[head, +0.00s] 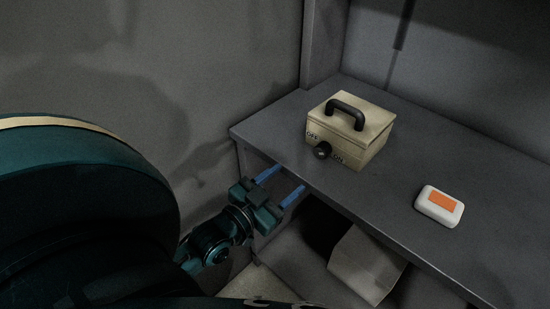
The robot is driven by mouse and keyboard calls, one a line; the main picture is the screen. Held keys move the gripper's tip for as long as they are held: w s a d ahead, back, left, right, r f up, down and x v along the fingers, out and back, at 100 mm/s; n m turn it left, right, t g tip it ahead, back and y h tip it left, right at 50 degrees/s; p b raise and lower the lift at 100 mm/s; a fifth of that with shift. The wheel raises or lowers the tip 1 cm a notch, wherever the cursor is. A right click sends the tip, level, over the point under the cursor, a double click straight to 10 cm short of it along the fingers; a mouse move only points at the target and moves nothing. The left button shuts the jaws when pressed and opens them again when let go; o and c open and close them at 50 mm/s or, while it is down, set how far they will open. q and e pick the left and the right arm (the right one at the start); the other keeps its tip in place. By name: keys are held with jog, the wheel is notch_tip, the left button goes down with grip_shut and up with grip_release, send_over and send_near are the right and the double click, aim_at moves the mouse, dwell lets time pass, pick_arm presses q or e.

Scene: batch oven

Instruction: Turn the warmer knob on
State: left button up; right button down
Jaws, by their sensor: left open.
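The warmer (360,133) is a beige box with a black handle on its lid, standing on the grey counter. Its black knob (321,150) is on the front face, between the labels OFF and ON. I cannot tell from this view which label the knob points to. My left gripper (280,183) is open and empty, with two blue fingers apart. It is in front of the counter's near edge, to the left of and nearer than the warmer, not touching the knob. My right gripper is not in view.
The grey counter (402,168) runs from the left wall to the lower right. A white box with an orange label (437,208) lies on it, right of the warmer. Below the counter is an open space with a pale, tilted panel or box (365,265).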

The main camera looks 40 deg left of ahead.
pick_arm(q)
jog(key=shift+s+a, duration=0.1)
jog(key=shift+s, duration=1.15)
jog(key=shift+c, duration=0.4)
